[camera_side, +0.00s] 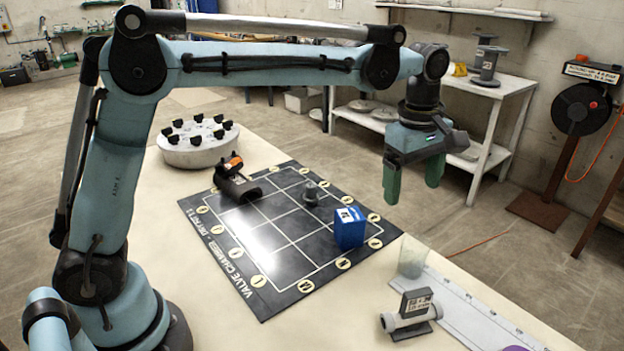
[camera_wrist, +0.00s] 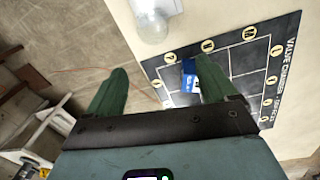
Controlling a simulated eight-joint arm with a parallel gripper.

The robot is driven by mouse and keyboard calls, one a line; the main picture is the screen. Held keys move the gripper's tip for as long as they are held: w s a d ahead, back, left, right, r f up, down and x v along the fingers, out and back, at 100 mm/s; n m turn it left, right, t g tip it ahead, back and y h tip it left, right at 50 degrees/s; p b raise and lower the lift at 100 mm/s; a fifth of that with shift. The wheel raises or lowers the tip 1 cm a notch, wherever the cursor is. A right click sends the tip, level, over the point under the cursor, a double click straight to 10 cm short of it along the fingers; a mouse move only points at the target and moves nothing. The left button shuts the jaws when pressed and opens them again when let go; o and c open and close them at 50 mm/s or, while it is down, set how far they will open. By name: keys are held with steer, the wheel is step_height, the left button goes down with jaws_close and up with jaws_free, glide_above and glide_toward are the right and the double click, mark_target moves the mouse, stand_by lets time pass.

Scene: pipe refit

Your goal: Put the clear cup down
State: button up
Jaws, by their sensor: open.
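A blue block (camera_side: 349,228) stands on the black grid mat (camera_side: 240,274). A grey pipe tee with a label (camera_side: 410,314) stands beside the ruled strip (camera_side: 470,312). A round white stand (camera_side: 197,147) sits farther back.

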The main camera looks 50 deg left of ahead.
steer(key=s+a+f+m+t, duration=0.2)
steer(key=s+a+m+t, duration=0.1)
steer(key=s+a+m, duration=0.3)
steer(key=s+a+f+m+t, duration=0.2)
steer(key=s+a+m, duration=0.3)
steer(key=s+m, duration=0.4)
steer(key=shift+s+a+m+t, duration=0.4)
steer(key=shift+s+t, duration=0.2)
steer(key=shift+s, duration=0.6)
